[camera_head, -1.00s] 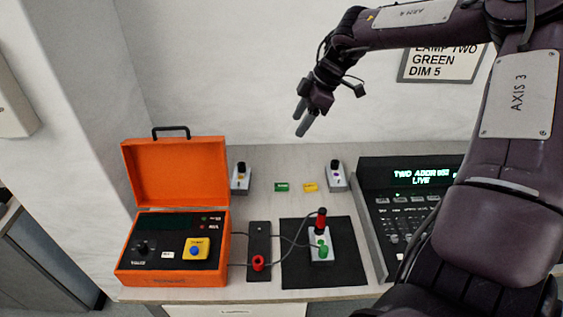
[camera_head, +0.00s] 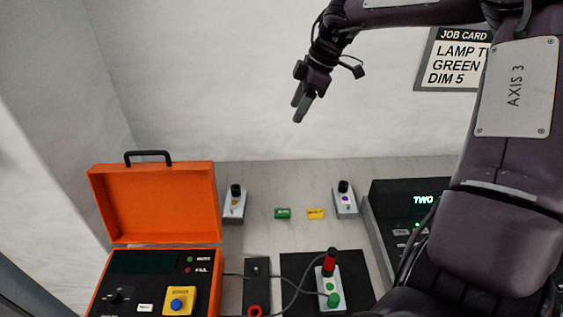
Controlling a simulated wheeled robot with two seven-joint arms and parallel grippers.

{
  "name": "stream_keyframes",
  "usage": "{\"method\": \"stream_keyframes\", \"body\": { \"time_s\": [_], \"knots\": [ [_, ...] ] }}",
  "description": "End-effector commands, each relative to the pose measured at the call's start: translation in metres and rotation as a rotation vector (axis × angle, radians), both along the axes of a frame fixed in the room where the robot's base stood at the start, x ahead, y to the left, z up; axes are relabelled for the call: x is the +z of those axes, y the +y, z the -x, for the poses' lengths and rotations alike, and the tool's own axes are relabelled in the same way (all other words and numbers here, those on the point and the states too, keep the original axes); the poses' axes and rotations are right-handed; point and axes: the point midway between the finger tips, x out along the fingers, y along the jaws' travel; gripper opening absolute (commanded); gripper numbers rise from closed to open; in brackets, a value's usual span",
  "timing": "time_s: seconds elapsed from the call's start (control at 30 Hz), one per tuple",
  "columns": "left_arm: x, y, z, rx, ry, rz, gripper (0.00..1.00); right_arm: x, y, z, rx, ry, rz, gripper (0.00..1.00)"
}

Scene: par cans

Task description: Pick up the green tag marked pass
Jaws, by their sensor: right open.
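The green tag (camera_head: 282,213) lies flat on the table towards the back, left of a yellow tag (camera_head: 315,214). Its lettering is too small to read. My right gripper (camera_head: 299,108) is open and empty, in the air in front of the wall. In the picture it is well above the green tag. My left gripper is not in view.
An open orange case (camera_head: 155,205) with a control panel stands at the left. Small switch boxes (camera_head: 234,205) and (camera_head: 345,201) flank the tags. A black mat (camera_head: 297,270) holds a unit with a red plug (camera_head: 330,262). A dark console (camera_head: 400,200) stands right.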

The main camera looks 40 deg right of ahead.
Motion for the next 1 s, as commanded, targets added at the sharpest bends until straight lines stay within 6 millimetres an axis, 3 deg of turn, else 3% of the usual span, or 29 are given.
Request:
{"method": "stream_keyframes", "body": {
  "time_s": [0.03, 0.37, 0.47, 0.6, 0.8, 1.0],
  "knots": [
    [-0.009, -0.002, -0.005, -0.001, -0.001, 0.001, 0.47, -0.013, 0.000, 0.000, 0.001, 0.000, 0.000, 0.56],
    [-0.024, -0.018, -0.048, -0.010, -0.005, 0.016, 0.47, -0.065, 0.000, 0.000, 0.000, 0.000, 0.000, 0.56],
    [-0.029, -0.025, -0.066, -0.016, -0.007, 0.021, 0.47, -0.091, 0.000, 0.000, 0.000, 0.000, 0.000, 0.56],
    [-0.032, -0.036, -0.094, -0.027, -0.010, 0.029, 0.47, -0.140, 0.001, 0.001, 0.000, 0.000, 0.000, 0.56],
    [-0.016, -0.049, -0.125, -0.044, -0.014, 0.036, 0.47, -0.207, 0.001, 0.001, 0.001, 0.000, 0.000, 0.56],
    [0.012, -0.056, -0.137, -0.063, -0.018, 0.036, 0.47, -0.267, 0.001, 0.001, 0.001, -0.001, 0.001, 0.56]
  ]
}}
